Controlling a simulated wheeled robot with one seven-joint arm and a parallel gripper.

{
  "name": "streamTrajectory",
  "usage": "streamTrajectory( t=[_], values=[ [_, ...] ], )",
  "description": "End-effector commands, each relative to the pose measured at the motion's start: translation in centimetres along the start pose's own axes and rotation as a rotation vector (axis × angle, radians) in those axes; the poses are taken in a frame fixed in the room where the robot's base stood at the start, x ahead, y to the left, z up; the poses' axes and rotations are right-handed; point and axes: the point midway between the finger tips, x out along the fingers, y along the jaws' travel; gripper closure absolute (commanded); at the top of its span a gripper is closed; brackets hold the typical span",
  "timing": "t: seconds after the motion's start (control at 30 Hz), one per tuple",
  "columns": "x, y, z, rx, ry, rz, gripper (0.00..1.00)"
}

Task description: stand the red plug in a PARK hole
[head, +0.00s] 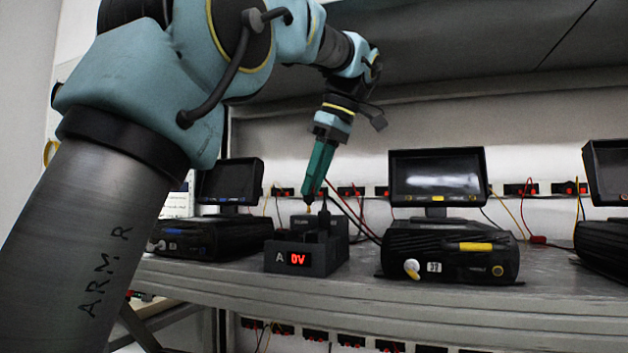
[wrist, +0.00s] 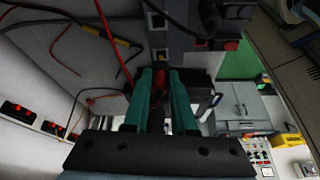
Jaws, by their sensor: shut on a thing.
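My gripper (head: 312,190) has teal fingers and points down over a dark block (head: 338,236) on the shelf. In the wrist view its fingers (wrist: 160,82) are shut, with a little red of the plug (wrist: 161,74) showing between them. Most of the plug is hidden by the fingers. In the head view, a small orange tip (head: 308,211) shows just under the fingers, close above the block; I cannot tell whether it touches. The wrist view shows square openings in the block (wrist: 158,38). No PARK label is readable.
A box marked A with a red 0V display (head: 298,258) stands at the block's front. Black units with screens stand left (head: 228,182) and right (head: 437,177). Loose cables (head: 362,222) hang behind the block, near my gripper. A bare strip of shelf (head: 360,285) runs along the front.

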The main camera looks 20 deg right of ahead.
Motion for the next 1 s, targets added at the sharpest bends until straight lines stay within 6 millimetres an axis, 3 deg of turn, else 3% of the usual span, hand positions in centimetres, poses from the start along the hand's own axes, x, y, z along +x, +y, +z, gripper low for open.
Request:
streamTrajectory(
  t=[1.0],
  values=[
    [1.08,-0.02,0.43,0.0,0.0,0.0,1.0]
  ],
)
